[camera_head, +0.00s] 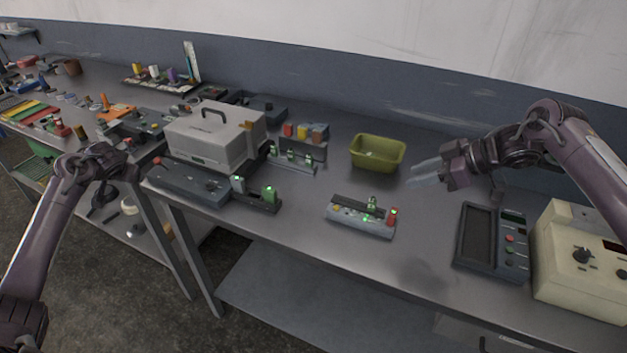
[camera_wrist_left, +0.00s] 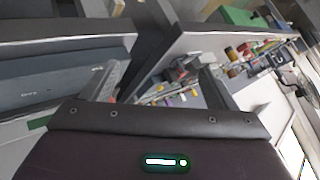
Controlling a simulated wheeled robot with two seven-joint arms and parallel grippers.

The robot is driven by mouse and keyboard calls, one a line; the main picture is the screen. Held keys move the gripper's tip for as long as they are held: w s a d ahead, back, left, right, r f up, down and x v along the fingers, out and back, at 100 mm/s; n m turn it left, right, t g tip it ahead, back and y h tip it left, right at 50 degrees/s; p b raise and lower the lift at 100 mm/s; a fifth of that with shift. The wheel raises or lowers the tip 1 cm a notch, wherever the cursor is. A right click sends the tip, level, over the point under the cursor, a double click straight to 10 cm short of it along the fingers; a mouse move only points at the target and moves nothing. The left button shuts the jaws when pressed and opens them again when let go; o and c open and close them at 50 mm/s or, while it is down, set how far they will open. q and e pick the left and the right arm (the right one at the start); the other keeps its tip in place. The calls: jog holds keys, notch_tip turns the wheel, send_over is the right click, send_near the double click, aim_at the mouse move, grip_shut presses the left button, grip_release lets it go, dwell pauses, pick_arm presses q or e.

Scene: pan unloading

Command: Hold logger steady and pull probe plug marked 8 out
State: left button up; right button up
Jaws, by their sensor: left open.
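A small grey box with a dark top strip (camera_head: 350,221), which looks like the logger, lies on the bench in the head view. A green-lit plug (camera_head: 372,204) and a red plug (camera_head: 392,215) stand at its right end. No number is readable, so I cannot tell which plug is marked 8. My right gripper (camera_head: 424,173) is open and empty, above the bench to the upper right of the box. My left gripper (camera_wrist_left: 162,88) is open and empty in the left wrist view, its fingers wide apart. In the head view the left arm is far left of the box.
A green bin (camera_head: 377,152) stands behind the box. A dark unit with green-lit plugs (camera_head: 256,198) and a white case (camera_head: 213,138) are to the left. A dark panel (camera_head: 492,242) and a cream instrument (camera_head: 580,262) are to the right. Bare bench surrounds the box.

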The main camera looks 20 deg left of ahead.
pick_arm(q)
notch_tip(320, 180, up, 10)
jog(key=w+n+y, duration=0.1)
jog(key=w+n, duration=0.1)
jog(key=w+d+r+n+t+h, duration=0.1)
jog(key=w+d, duration=0.4)
jog(key=d, duration=0.2)
jog(key=w+d+r+n+t+h, duration=0.1)
jog(key=w+d+n, duration=0.1)
jog(key=w+d, duration=0.4)
jog(key=w+d+r+n+h, duration=0.1)
jog(key=w+d, duration=0.5)
jog(key=d, duration=0.4)
jog(key=shift+w+r+n+t, duration=0.15)
jog(key=shift+r+n+t, duration=0.15)
jog(key=shift+r+t, duration=0.1)
jog(key=w+d+r+n+h, duration=0.1)
jog(key=w+d+r, duration=0.15)
jog(key=d, duration=0.45)
jog(key=w+d+r, duration=0.2)
jog(key=d+r, duration=0.1)
jog(key=d, duration=0.3)
jog(key=n+g+h, duration=0.4)
jog(key=n+g, duration=0.3)
jog(key=g, duration=0.2)
send_over(339, 204)
notch_tip(339, 204, down, 18)
jog(key=shift+f, duration=0.25)
notch_tip(339, 204, down, 8)
jog(key=shift+r, duration=0.2)
